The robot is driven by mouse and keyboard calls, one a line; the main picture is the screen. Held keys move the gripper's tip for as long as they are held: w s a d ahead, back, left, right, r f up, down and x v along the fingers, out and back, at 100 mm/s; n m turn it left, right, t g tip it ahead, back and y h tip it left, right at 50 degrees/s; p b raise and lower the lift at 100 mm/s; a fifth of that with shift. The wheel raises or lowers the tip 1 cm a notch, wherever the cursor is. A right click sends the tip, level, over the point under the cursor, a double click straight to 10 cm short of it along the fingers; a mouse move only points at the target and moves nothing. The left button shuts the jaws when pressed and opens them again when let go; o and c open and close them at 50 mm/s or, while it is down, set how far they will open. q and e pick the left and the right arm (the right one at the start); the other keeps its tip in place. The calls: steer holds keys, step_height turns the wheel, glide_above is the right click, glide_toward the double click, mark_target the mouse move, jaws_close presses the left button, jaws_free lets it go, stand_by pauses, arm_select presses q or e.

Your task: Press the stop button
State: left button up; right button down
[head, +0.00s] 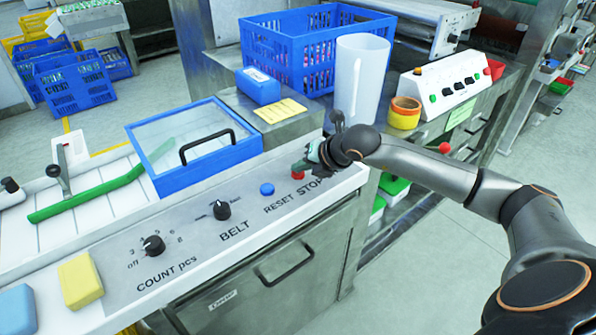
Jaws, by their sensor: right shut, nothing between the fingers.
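The red stop button (297,176) sits on the white control panel (205,240), just above the printed word STOP. My right gripper (301,166) reaches in from the right and is shut and empty. Its fingertips are right at the button and cover part of it. I cannot tell whether they touch it or whether the button is pushed in. My left gripper is not in view.
A blue reset button (267,189), belt knob (221,210) and count knob (153,246) line the panel. A blue-framed lid (195,147) lies behind. A clear cylinder (360,80), tape rolls (404,113) and blue crate (315,45) stand beyond my gripper.

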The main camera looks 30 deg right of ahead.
mark_target(301, 176)
steer(key=shift+r, duration=0.75)
steer(key=shift+r+p, duration=1.55)
steer(key=shift+r, duration=1.05)
